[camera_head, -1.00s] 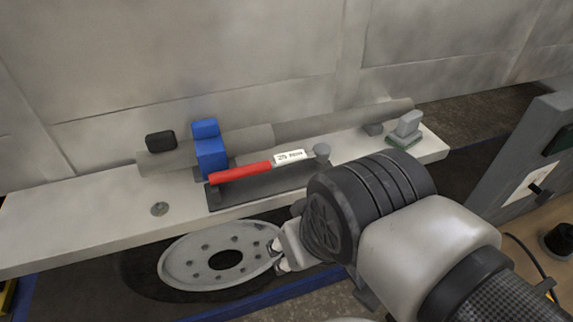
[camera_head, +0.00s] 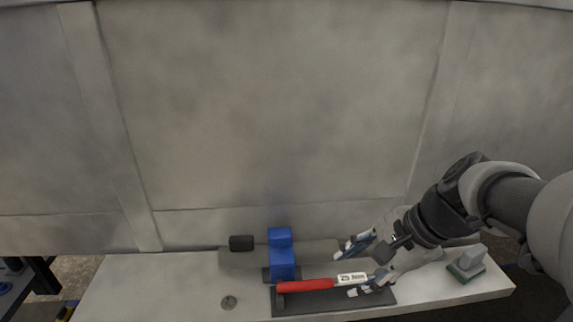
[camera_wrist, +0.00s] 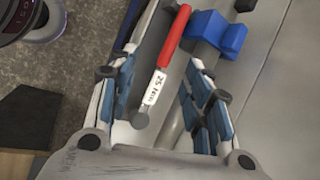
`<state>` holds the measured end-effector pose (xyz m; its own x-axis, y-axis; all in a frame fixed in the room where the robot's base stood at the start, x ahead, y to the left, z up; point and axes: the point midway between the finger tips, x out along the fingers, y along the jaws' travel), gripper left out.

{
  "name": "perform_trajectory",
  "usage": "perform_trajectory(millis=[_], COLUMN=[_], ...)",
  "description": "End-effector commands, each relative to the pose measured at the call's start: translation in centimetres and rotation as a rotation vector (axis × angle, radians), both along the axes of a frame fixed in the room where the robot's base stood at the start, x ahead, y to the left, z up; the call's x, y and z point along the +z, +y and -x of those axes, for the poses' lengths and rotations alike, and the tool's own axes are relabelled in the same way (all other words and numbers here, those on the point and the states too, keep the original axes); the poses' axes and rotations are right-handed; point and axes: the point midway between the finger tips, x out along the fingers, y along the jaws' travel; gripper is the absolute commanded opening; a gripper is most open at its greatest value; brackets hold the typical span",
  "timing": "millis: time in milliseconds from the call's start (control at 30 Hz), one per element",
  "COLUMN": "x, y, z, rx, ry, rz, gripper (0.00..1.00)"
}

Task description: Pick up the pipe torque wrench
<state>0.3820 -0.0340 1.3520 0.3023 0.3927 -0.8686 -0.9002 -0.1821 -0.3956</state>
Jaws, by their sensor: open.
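The pipe torque wrench (camera_head: 308,285) has a red handle and a white label reading 25 with smaller text. It lies on a dark grey tray (camera_head: 318,305) on the bench. My gripper (camera_head: 352,269) is open at the wrench's right end, its fingers close to the label in the head view. In the wrist view the wrench (camera_wrist: 169,48) runs between my two spread blue-padded fingers (camera_wrist: 160,100), with the label and round head nearest the palm. The fingers appear apart from it. In the head view my gripper hides the wrench's right end.
A blue clamp (camera_head: 281,254) holds a grey pipe (camera_head: 240,260) just behind the wrench. A black block (camera_head: 241,243) sits on the pipe's left. A grey and green block (camera_head: 467,263) stands at the bench's right. A panelled wall rises behind. The bench (camera_head: 150,290) is mostly clear at left.

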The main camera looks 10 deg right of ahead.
Motion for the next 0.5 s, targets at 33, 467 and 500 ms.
perform_trajectory(millis=[33, 467, 500], x=[1.4, -2.7, -3.5], y=[-1.3, -1.4, -1.1], z=[-0.9, -3.8, -4.0], rx=[-0.068, -0.175, -0.175], ry=[0.012, 0.029, 0.029], rz=[-0.023, -0.060, -0.060], gripper=[0.45, 0.45, 0.45])
